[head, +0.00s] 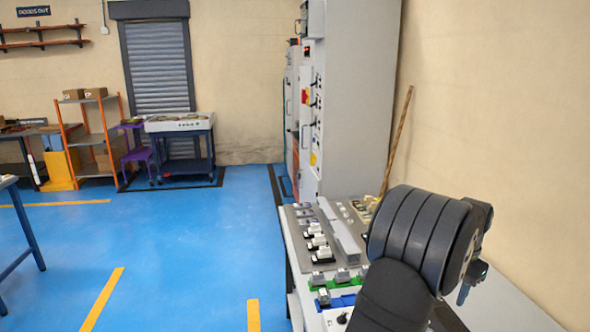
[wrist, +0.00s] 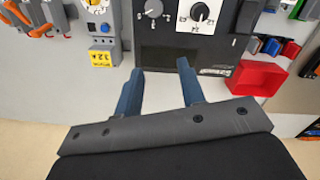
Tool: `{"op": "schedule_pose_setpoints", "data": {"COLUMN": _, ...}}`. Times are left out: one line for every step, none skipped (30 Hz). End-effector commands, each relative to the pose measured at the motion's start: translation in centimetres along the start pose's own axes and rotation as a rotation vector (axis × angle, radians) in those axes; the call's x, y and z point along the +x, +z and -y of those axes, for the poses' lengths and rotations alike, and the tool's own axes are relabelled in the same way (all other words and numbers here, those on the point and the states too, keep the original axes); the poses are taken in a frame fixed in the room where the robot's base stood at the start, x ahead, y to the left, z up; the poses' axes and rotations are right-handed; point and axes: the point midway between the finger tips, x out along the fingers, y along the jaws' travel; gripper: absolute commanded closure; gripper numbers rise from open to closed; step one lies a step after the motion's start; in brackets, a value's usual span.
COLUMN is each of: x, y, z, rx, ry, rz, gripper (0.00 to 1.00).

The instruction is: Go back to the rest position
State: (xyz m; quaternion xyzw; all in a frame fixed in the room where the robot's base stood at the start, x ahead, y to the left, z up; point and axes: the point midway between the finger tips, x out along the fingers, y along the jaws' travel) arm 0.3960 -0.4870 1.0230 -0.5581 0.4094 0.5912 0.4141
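My gripper shows in the wrist view (wrist: 158,80), with its two blue fingers apart and nothing between them. Beyond the fingertips is a dark panel (wrist: 158,60) with a grey rotary knob and a white-plated black knob (wrist: 200,13). In the head view my arm's dark wrist covers part of the bench at the lower right, and my gripper (head: 470,283) points down beside it, partly hidden. I cannot tell from the views whether the fingers touch the panel.
The grey bench (head: 510,305) carries rows of switches (head: 318,242) and green and blue parts. A red bin (wrist: 257,78) and a yellow-labelled block (wrist: 102,57) flank the panel. A tall grey cabinet (head: 350,110) and a leaning wooden stick (head: 397,140) stand behind.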

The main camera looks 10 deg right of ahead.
Motion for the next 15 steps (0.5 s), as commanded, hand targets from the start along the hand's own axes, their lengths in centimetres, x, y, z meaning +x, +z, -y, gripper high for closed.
{"op": "schedule_pose_setpoints", "data": {"x": 0.1, "y": 0.1, "z": 1.2, "rx": -0.016, "ry": 0.000, "rz": -0.013, "gripper": 0.64}}
{"op": "schedule_pose_setpoints", "data": {"x": 0.1, "y": 0.1, "z": 1.8, "rx": -0.024, "ry": -0.001, "rz": -0.021, "gripper": 0.64}}
{"op": "schedule_pose_setpoints", "data": {"x": 0.2, "y": 0.2, "z": 2.5, "rx": -0.034, "ry": -0.002, "rz": -0.032, "gripper": 0.64}}
{"op": "schedule_pose_setpoints", "data": {"x": 0.2, "y": 0.2, "z": 3.2, "rx": -0.042, "ry": -0.002, "rz": -0.041, "gripper": 0.64}}
{"op": "schedule_pose_setpoints", "data": {"x": 0.2, "y": 0.3, "z": 3.7, "rx": -0.049, "ry": -0.003, "rz": -0.048, "gripper": 0.64}}
{"op": "schedule_pose_setpoints", "data": {"x": 0.3, "y": 0.3, "z": 4.5, "rx": -0.060, "ry": -0.004, "rz": -0.059, "gripper": 0.64}}
{"op": "schedule_pose_setpoints", "data": {"x": 0.3, "y": 0.4, "z": 5.2, "rx": -0.068, "ry": -0.005, "rz": -0.068, "gripper": 0.64}}
{"op": "schedule_pose_setpoints", "data": {"x": 0.3, "y": 0.5, "z": 5.7, "rx": -0.076, "ry": -0.005, "rz": -0.076, "gripper": 0.64}}
{"op": "schedule_pose_setpoints", "data": {"x": 0.4, "y": 0.6, "z": 6.5, "rx": -0.087, "ry": -0.006, "rz": -0.086, "gripper": 0.64}}
{"op": "schedule_pose_setpoints", "data": {"x": 0.4, "y": 0.7, "z": 7.1, "rx": -0.095, "ry": -0.008, "rz": -0.094, "gripper": 0.64}}
{"op": "schedule_pose_setpoints", "data": {"x": 0.4, "y": 0.5, "z": 6.9, "rx": -0.091, "ry": -0.008, "rz": -0.095, "gripper": 0.64}}
{"op": "schedule_pose_setpoints", "data": {"x": 0.3, "y": 0.3, "z": 5.6, "rx": -0.073, "ry": -0.006, "rz": -0.080, "gripper": 0.64}}
{"op": "schedule_pose_setpoints", "data": {"x": 0.3, "y": 0.2, "z": 4.9, "rx": -0.063, "ry": -0.005, "rz": -0.072, "gripper": 0.64}}
{"op": "schedule_pose_setpoints", "data": {"x": 0.2, "y": 0.1, "z": 4.3, "rx": -0.055, "ry": -0.004, "rz": -0.064, "gripper": 0.64}}
{"op": "schedule_pose_setpoints", "data": {"x": 0.2, "y": 0.1, "z": 3.5, "rx": -0.044, "ry": -0.003, "rz": -0.052, "gripper": 0.64}}
